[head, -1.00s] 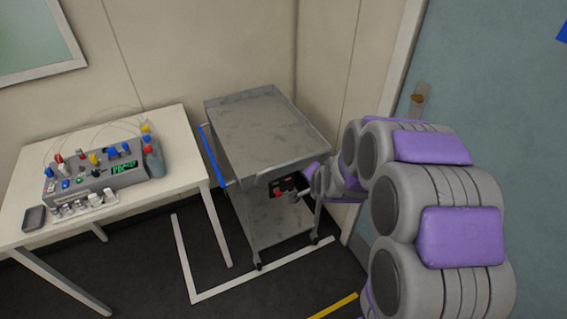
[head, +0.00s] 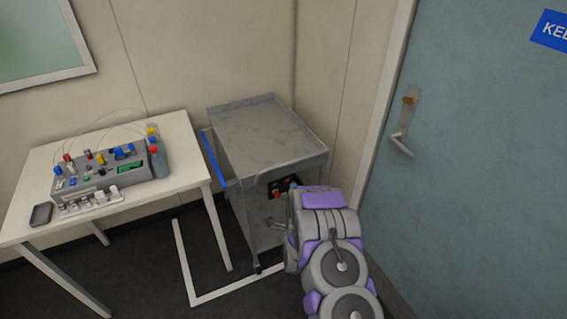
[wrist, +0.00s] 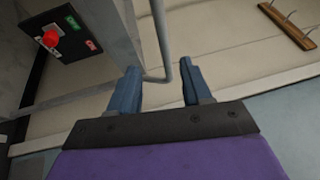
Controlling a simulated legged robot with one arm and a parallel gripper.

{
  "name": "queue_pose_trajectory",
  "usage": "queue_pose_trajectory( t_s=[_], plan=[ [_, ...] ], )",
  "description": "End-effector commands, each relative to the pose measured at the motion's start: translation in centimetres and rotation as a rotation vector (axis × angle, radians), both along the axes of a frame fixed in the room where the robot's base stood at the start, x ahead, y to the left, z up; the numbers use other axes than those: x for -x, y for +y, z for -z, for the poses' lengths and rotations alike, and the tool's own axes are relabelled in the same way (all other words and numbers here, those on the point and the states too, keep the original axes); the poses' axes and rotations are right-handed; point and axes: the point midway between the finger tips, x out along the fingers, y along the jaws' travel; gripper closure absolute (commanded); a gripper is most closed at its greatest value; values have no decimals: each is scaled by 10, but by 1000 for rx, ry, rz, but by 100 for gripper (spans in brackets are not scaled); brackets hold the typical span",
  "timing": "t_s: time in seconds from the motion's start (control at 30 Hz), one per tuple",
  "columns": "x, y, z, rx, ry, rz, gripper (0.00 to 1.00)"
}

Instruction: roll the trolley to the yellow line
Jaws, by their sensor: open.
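The grey trolley (head: 265,140) stands in the corner between the wall and the table, with a flat top tray and a lower shelf. My gripper (wrist: 158,86) is open, its two blue fingers apart. In the wrist view a thin bent metal bar (wrist: 162,45), apparently the trolley's handle, runs down between the fingers; I cannot tell if it touches them. In the head view my arm covers the trolley's lower right front and my fingers are not clear. The yellow line does not show in either view now.
A white table (head: 190,165) with a grey device (head: 110,175) stands left of the trolley. White tape (head: 185,262) marks the floor by the trolley. A blue door (head: 470,150) with a lever handle (head: 402,140) is on the right. A red-button box (wrist: 55,40) shows in the wrist view.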

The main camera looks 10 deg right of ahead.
Motion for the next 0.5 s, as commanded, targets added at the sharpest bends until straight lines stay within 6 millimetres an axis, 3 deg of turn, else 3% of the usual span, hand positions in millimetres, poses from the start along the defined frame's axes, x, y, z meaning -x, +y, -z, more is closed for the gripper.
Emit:
queue_pose_trajectory(
  t_s=[0.27, 0.5],
  plan=[
    [-2, -3, 4, -23, -44, -1, 52],
    [-40, -6, -3, -21, -48, 0, 52]
  ],
)
